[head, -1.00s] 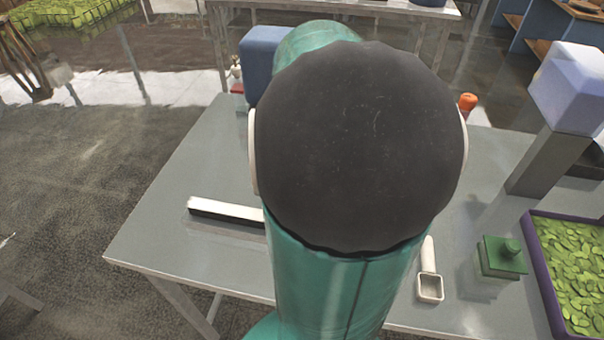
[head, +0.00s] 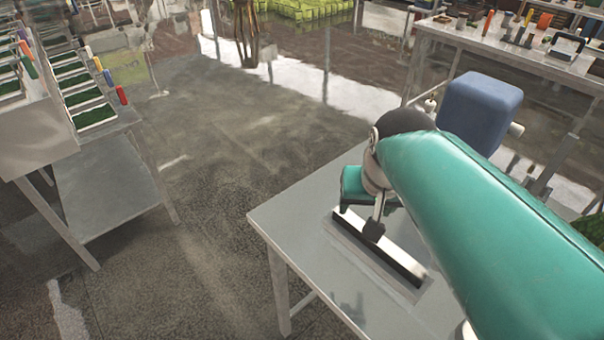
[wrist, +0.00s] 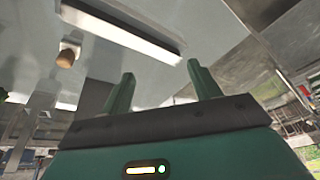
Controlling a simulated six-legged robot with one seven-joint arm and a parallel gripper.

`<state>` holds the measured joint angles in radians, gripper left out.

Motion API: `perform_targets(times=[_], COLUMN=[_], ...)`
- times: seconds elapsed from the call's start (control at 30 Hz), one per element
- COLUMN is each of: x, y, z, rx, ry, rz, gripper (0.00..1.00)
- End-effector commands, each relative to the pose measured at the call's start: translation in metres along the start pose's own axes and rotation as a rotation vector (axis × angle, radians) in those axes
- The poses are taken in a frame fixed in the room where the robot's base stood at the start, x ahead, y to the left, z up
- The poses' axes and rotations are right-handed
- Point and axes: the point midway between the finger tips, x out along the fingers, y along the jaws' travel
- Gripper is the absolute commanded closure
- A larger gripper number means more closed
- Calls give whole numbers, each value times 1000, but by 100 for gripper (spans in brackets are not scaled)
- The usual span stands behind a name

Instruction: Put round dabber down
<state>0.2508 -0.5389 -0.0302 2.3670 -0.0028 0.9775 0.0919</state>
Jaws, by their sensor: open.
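My gripper (wrist: 160,72) is open in the wrist view, its two teal fingers apart with nothing between them. A small thing with a round brown end (wrist: 66,57) and a pale part stands on the grey table left of the fingers, apart from them; it may be the round dabber, but I cannot be sure. In the head view my gripper (head: 357,188) is over the table's left part, partly hidden by my wrist. A dark knob (head: 373,231) on a metal stem shows below it; I cannot tell what it belongs to.
A long white-topped bar with a dark side (head: 380,250) lies on the grey table (head: 285,222) below my gripper; it also shows in the wrist view (wrist: 125,28). A blue box (head: 480,108) stands behind my arm. A rack of green trays (head: 85,95) is at the left, beyond open floor.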

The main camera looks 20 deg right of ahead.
Motion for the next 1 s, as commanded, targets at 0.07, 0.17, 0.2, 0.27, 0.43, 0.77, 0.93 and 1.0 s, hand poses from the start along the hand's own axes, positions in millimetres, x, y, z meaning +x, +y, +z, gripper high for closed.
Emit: perform_targets(times=[0.07, 0.17, 0.2, 0.27, 0.43, 0.77, 0.93, 1.0], x=[-8, -14, -15, -16, -17, -17, -17, -17], y=[-32, -56, -62, -68, -71, -71, -71, -71], z=[19, 37, 42, 47, 51, 50, 50, 50], rx=[-142, -265, -299, -333, -354, -351, -350, -350], ry=[59, 112, 126, 142, 150, 149, 149, 149], rz=[-43, -80, -91, -102, -108, -107, -107, -107], gripper=[38, 38, 38, 38, 38, 38, 42, 56])
